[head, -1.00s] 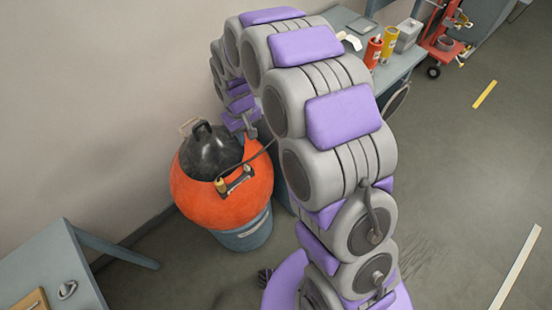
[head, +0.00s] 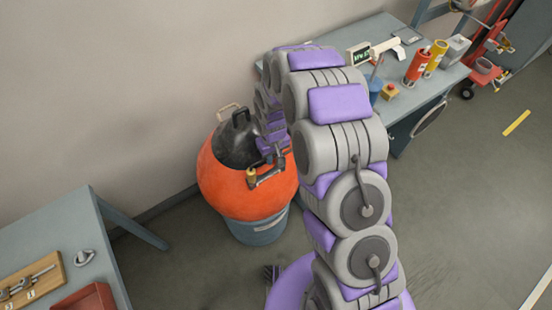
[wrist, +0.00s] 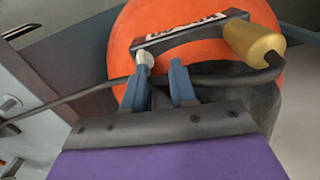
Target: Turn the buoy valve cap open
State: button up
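An orange buoy (head: 222,178) with a black top (head: 238,142) sits on a blue-grey drum (head: 258,228). A dark bar (head: 268,176) with a brass cap (head: 251,178) on its left end is on the buoy's near side. The wrist view shows the orange buoy (wrist: 195,55), the bar (wrist: 190,34) and the brass cap (wrist: 253,42) at upper right. My gripper (wrist: 163,66) has two blue-grey fingers apart with nothing seen between them. The left finger's tip overlaps a pale knob (wrist: 145,56) under the bar; contact is unclear. The brass cap is right of both fingers.
A bench (head: 425,92) with red (head: 418,66) and yellow (head: 436,57) cylinders stands at the back right. A table (head: 60,240) with a wooden tool board (head: 35,280) is at left. A dark hose (wrist: 90,93) crosses behind my fingers. The floor at right is open.

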jog(key=shift+s+a+f, duration=0.1)
jog(key=shift+s+f, duration=0.2)
jog(key=shift+f, duration=0.15)
jog(key=d, duration=0.2)
jog(key=d+f, duration=0.1)
jog(key=shift+w+d, duration=0.45)
jog(key=shift+d, duration=0.1)
jog(key=shift+s+a+r, duration=0.1)
jog(key=shift+s+a, duration=0.05)
jog(key=shift+a, duration=0.45)
jog(key=shift+s+a+r, duration=0.1)
jog(key=shift+s+a, duration=0.05)
jog(key=shift+a, duration=0.4)
grip_shut()
jog(key=shift+w+d+f, duration=0.1)
jog(key=shift+d, duration=0.2)
grip_release()
jog(key=shift+w+r, duration=0.1)
jog(key=shift+r, duration=0.45)
notch_tip(320, 180, up, 7)
jog(key=shift+f+p, duration=0.15)
jog(key=shift+p, duration=0.9)
jog(key=shift+d, duration=0.25)
jog(key=shift+o, duration=0.2)
jog(key=shift+a, duration=0.1)
